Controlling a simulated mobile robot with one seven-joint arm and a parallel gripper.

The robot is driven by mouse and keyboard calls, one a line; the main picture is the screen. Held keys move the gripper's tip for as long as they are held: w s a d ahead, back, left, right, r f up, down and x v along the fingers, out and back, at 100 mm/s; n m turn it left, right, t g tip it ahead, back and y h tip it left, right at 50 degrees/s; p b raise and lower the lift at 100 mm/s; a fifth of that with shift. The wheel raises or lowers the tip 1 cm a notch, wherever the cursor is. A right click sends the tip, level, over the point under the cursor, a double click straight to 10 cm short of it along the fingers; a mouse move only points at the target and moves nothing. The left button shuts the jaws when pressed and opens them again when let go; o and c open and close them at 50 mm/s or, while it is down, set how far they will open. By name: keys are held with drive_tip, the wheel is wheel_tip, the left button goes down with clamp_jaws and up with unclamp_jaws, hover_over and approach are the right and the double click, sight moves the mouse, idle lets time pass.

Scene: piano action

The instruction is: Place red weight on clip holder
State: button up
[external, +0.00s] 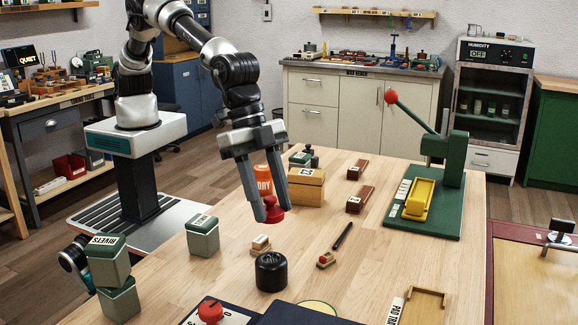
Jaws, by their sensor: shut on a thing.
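My gripper (268,210), pointing down over the bench, is shut on a small red weight (272,216) with a knob-like top. The weight hangs between the fingertips, which partly hide it. It appears to be above the wooden bench top, but its exact height cannot be told. Below it in the picture is a small wooden block with a pale label (261,243). Another small block with a red part (326,260) lies to the right. Neither block can be clearly told as the clip holder. A black ridged cylinder (271,275) stands nearer the camera.
Behind the gripper are an orange container (262,176) and a wooden box (306,188). Green tins (202,238) stand at left. A green lever press (446,172) with a yellow tray (418,198) stands at right. A pen (342,236) lies mid-bench. A red knob (210,311) is in front.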

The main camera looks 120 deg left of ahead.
wheel_tip(320, 180, down, 9)
idle(0.4)
drive_tip(key=shift+f, duration=0.2)
drive_tip(key=o, duration=1.3)
drive_tip(key=shift+r, duration=0.3)
drive_tip(key=v, duration=1.2)
drive_tip(key=shift+f, duration=0.1)
